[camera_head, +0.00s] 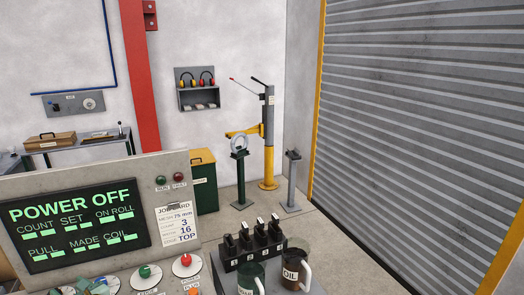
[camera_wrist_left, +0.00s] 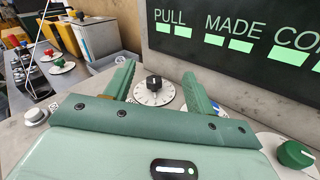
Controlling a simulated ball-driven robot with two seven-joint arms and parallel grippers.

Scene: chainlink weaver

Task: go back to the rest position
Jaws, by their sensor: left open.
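My left gripper (camera_head: 92,287) shows only as a small part at the bottom left of the head view, low in front of the control panel. In the left wrist view my left gripper (camera_wrist_left: 158,92) has its two green fingers apart, with nothing between them. A white dial with a black knob (camera_wrist_left: 153,87) shows beyond and between the fingers; I cannot tell whether they touch it. My right gripper is in neither view.
The grey control panel (camera_head: 172,164) has a "POWER OFF" screen (camera_head: 75,222), a green knob (camera_head: 145,271) and a red knob (camera_head: 186,260). Open floor (camera_head: 345,250) lies beyond.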

